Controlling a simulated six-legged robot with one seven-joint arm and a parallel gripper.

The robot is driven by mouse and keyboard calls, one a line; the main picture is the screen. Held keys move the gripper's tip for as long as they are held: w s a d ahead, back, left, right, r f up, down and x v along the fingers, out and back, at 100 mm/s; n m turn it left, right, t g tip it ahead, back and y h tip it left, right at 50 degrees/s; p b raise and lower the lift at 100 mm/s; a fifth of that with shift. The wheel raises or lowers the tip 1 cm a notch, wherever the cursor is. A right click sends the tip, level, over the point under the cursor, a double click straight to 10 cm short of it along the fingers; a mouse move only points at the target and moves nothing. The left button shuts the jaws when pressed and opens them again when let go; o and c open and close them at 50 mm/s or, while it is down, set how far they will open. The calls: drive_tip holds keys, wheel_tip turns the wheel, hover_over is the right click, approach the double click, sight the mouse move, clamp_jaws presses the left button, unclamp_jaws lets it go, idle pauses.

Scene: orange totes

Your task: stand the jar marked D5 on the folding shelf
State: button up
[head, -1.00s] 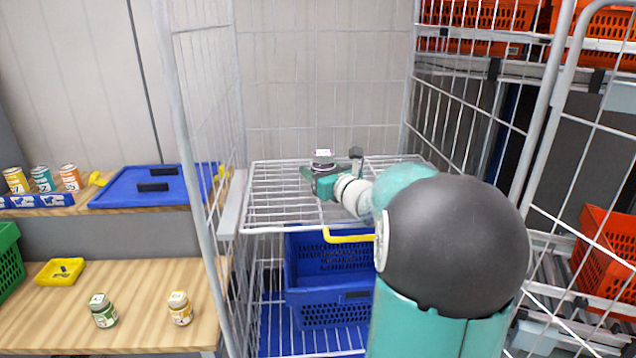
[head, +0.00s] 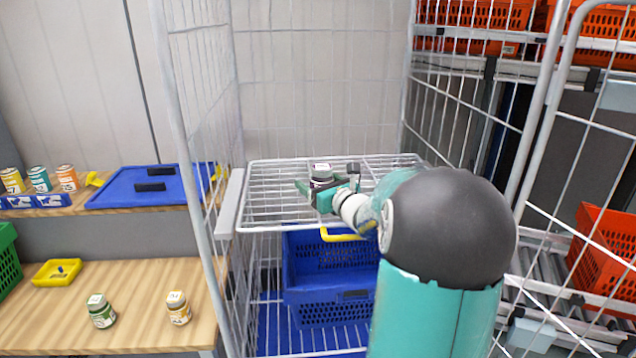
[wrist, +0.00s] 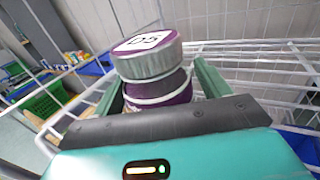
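The jar marked D5 (wrist: 152,62) has a grey lid with a white label and purple and white bands. In the head view the jar (head: 321,174) is upright at the wire folding shelf (head: 270,192), towards its middle. My gripper (head: 326,188) reaches in level with the shelf from the right. Its green fingers (wrist: 160,88) stand on either side of the jar and look spread, with a small gap at the right finger. The jar's base is hidden behind my gripper, so its contact with the wires is not clearly seen.
The shelf sits in a wire cage with upright side walls (head: 205,120). A blue crate (head: 325,285) with a yellow handle is below it. Orange totes (head: 605,250) are at right.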

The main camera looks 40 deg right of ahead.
drive_tip(key=shift+r, duration=0.1)
drive_tip(key=shift+s+r, duration=0.1)
drive_tip(key=shift+s, duration=0.15)
drive_tip(key=s, duration=0.3)
drive_tip(key=s+a, duration=0.1)
drive_tip(key=s, duration=0.7)
drive_tip(key=shift+s+a, duration=0.2)
drive_tip(key=shift+a, duration=0.05)
drive_tip(key=a+f+n+g+y, duration=0.2)
drive_tip(key=a+n+g+y, duration=0.6)
drive_tip(key=a+n, duration=1.35)
drive_tip(key=s+a+f+n+g+h, duration=0.2)
drive_tip(key=s+a+n+g+h, duration=0.2)
drive_tip(key=s+a+n, duration=0.9)
drive_tip(key=n+h, duration=0.1)
drive_tip(key=n, duration=0.2)
drive_tip(key=shift+s+f+h, duration=0.15)
drive_tip(key=shift+s+h, duration=0.05)
drive_tip(key=shift+h, duration=0.2)
